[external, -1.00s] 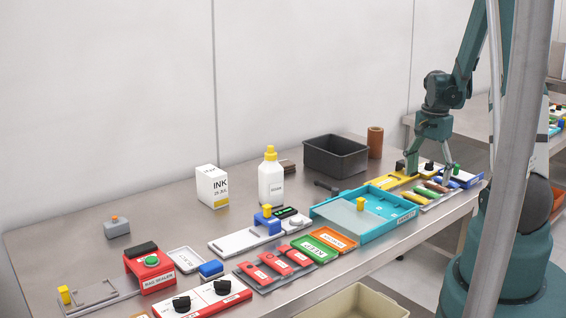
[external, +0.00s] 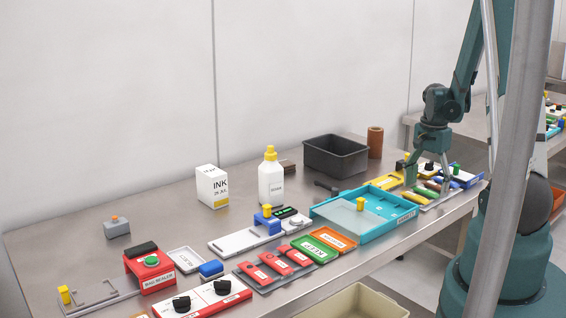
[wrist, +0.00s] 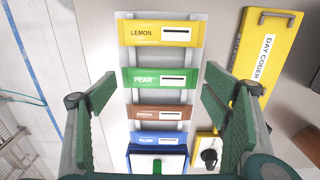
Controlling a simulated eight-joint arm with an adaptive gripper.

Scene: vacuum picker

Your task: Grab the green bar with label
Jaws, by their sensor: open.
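The green bar labelled PEAR (wrist: 145,78) lies across a light rack, between a yellow LEMON bar (wrist: 150,33) above and a brown bar (wrist: 148,113) below in the wrist view. A blue bar (wrist: 150,139) lies below the brown one. My gripper (wrist: 159,90) is open, with one green finger pad on each side of the rack, and the PEAR bar shows between them. Nothing is held. In the external view my gripper (external: 428,178) is over the bars at the table's right end; the green bar (external: 424,192) is small there.
A yellow DAY CODER unit (wrist: 265,50) stands right of the rack in the wrist view. A turquoise tray (external: 385,232), a black bin (external: 336,157) and a brown cylinder (external: 375,142) stand left of my gripper in the external view. The table's front edge is close to the bars.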

